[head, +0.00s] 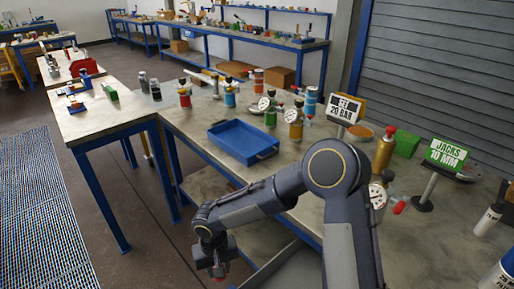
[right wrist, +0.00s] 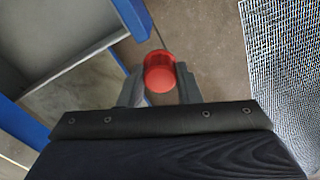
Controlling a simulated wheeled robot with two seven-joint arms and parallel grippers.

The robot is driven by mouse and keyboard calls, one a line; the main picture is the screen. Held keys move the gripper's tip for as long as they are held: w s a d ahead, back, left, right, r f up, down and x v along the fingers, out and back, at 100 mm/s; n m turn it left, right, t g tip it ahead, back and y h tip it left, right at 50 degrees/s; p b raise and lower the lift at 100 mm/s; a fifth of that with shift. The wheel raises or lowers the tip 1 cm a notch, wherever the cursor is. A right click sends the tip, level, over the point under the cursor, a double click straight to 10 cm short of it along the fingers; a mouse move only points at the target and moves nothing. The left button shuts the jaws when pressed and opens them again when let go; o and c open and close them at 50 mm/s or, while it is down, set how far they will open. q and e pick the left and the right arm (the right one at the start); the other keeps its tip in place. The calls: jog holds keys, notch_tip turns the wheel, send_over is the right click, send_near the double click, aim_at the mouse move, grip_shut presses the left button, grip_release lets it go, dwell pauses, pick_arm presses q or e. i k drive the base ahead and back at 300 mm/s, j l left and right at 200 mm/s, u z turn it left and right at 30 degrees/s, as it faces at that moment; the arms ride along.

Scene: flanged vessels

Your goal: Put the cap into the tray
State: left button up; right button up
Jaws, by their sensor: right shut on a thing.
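A red round cap (right wrist: 159,72) sits between the fingers of my right gripper (right wrist: 160,82) in the right wrist view. The gripper is shut on it. In the head view my right gripper (head: 219,268) hangs low in front of the bench, over the floor side, with a bit of red showing at its tips. The blue tray (head: 213,137) lies on the bench top, up and to the right of the gripper and well apart from it. It looks empty. My left gripper is not in view.
Several gauges and small vessels stand behind the tray, with a white-and-black sign (head: 344,109). A gold cylinder (head: 384,152) and a green sign (head: 445,154) stand to the right.

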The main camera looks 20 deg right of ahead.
aim_at(243, 143)
jog(key=i+j+z, duration=0.1)
jog(key=z, duration=0.25)
jog(key=i+j+z, duration=0.15)
jog(key=z, duration=0.2)
jog(key=i+j+z, duration=0.3)
jog(key=i+j, duration=0.15)
jog(key=j, duration=0.2)
jog(key=i+j+z, duration=0.2)
jog(key=j, duration=0.15)
